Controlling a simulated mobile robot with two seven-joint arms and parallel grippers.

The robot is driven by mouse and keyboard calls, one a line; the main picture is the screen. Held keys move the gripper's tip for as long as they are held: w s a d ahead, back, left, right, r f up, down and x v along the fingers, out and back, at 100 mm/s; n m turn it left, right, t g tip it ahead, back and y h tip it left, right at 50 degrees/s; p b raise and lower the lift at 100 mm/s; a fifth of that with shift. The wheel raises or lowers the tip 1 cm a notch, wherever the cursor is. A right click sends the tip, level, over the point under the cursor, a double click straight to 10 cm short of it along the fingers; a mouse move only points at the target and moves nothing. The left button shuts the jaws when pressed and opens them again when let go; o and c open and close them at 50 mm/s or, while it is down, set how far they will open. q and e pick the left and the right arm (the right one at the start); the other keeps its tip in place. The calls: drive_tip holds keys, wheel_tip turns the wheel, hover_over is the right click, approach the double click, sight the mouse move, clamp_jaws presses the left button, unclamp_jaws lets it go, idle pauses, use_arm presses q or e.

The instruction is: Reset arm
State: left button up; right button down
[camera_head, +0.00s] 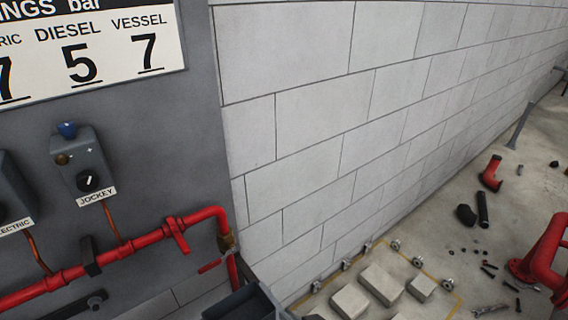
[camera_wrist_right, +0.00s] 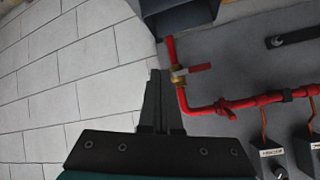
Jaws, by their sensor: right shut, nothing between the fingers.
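My right gripper (camera_wrist_right: 160,76) shows in the right wrist view, pointing up from the bottom middle. Its two dark fingers are together and nothing is between them. The fingertips appear in front of the white block wall, left of the red pipe (camera_wrist_right: 207,109) and its brass valve (camera_wrist_right: 179,76). They look clear of both. In the head view I cannot make out the right gripper clearly. My left gripper is in neither view.
In the head view, a grey panel carries the JOCKEY box (camera_head: 82,163) and red pipe (camera_head: 128,247). A dark open bin (camera_head: 243,303) is below. Pale blocks (camera_head: 381,284), loose parts and red pipework (camera_head: 545,252) occupy the floor at right.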

drive_tip(key=s+d+r+g+h, duration=0.2)
drive_tip(key=s+d+g+h, duration=0.3)
drive_tip(key=s+d, duration=0.9)
wheel_tip(320, 180, down, 33)
drive_tip(key=s+d+g+b, duration=0.1)
drive_tip(key=s+g+b, duration=0.15)
drive_tip(key=b, duration=0.75)
drive_tip(key=s+d+f+b, duration=0.1)
drive_tip(key=s+f+b, duration=0.2)
drive_tip(key=s+f, duration=0.4)
drive_tip(key=s+d+f+b, duration=0.1)
drive_tip(key=s+f+b, duration=0.3)
drive_tip(key=f, duration=0.9)
drive_tip(key=s, duration=0.3)
drive_tip(key=shift+s+d, duration=0.35)
drive_tip(key=shift+g, duration=0.25)
